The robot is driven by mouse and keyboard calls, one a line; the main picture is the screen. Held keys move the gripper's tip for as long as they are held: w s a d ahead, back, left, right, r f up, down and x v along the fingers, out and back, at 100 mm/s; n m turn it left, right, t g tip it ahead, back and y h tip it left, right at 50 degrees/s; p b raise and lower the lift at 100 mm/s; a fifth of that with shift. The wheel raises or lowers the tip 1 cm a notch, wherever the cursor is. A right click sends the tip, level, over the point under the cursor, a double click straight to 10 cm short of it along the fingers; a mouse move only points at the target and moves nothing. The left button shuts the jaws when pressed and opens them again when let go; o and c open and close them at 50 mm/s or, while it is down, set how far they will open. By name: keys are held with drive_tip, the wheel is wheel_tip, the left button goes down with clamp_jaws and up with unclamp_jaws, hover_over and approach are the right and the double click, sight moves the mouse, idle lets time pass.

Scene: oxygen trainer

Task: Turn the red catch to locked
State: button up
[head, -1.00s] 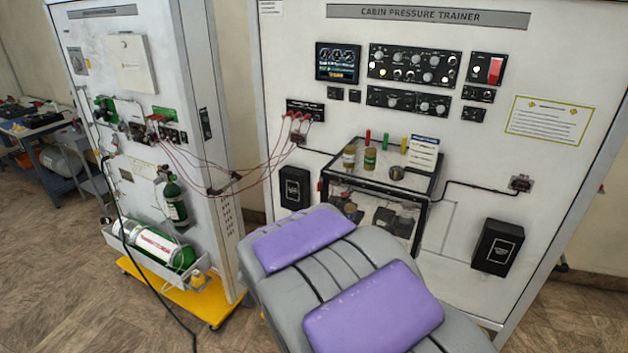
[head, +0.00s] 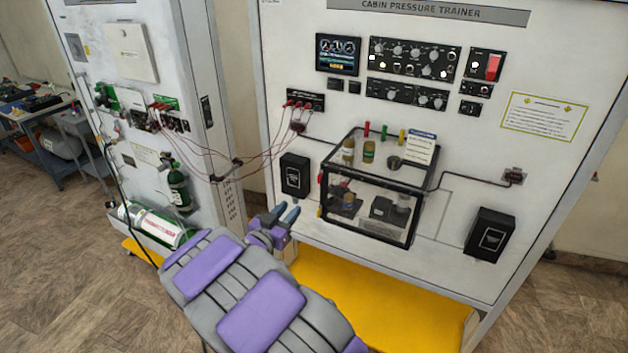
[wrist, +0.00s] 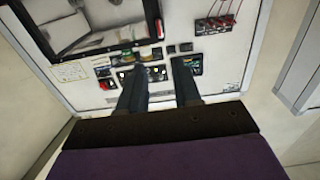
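The red catch (head: 321,178) is a small red piece on the left edge of the clear, black-framed box on the cabin pressure trainer. It also shows in the upside-down wrist view (wrist: 159,28), on the right edge of the dark frame. Its exact turn is too small to tell. My gripper (head: 282,211) is in front of the panel, left of and lower in the picture than the catch, apart from it. Its two fingers stand apart with nothing between them, as the wrist view also shows (wrist: 158,80).
The clear box (head: 368,207) holds several items; jars and a card stand on top. A black box (head: 294,176) is on the panel left of the catch. Red cables (head: 237,171) hang between the two cabinets. A yellow base (head: 390,306) lies below.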

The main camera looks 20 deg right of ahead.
sight(320, 177)
drive_tip(key=p+x, duration=0.1)
drive_tip(key=x, duration=1.5)
clamp_jaws()
